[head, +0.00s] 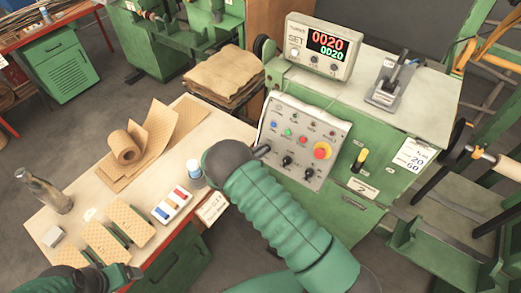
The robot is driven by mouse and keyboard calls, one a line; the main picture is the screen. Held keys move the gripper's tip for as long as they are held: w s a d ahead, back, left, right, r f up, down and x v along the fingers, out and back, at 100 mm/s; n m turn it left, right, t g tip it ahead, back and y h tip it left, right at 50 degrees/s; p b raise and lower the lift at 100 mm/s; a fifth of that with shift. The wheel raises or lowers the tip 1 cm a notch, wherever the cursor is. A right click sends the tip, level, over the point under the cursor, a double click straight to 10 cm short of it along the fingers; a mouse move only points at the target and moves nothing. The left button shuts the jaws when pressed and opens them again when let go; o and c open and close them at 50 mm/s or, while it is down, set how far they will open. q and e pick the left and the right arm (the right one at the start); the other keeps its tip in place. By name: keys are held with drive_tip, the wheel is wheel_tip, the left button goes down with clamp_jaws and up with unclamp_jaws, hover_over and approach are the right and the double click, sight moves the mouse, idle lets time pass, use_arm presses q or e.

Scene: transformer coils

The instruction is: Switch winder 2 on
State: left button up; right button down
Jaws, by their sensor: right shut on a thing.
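Winder 2 is the green machine (345,212) on the right, with a plate marked 2 (362,189) on its front. Its tilted grey control panel (281,112) carries coloured buttons, a red and yellow stop button (322,150) and black knobs (287,161). A yellow-handled switch (360,159) stands beside the panel.
Stacked brown sheets (222,77) stand behind.

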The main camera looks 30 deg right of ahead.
drive_tip(key=shift+s+f+m+b, duration=0.3)
drive_tip(key=shift+m+b, duration=2.6)
drive_tip(key=shift+m, duration=0.1)
drive_tip(key=shift+s+f+m+b, duration=0.25)
drive_tip(key=shift+m+b, duration=2.7)
drive_tip(key=shift+m, duration=0.05)
drive_tip(key=shift+s+f+m+b, duration=0.3)
drive_tip(key=shift+m+b, duration=2.6)
drive_tip(key=shift+m, duration=0.1)
drive_tip(key=c, duration=1.5)
unclamp_jaws()
drive_tip(key=shift+a+r, duration=0.1)
drive_tip(key=v, duration=1.6)
drive_tip(key=shift+s+a, duration=0.25)
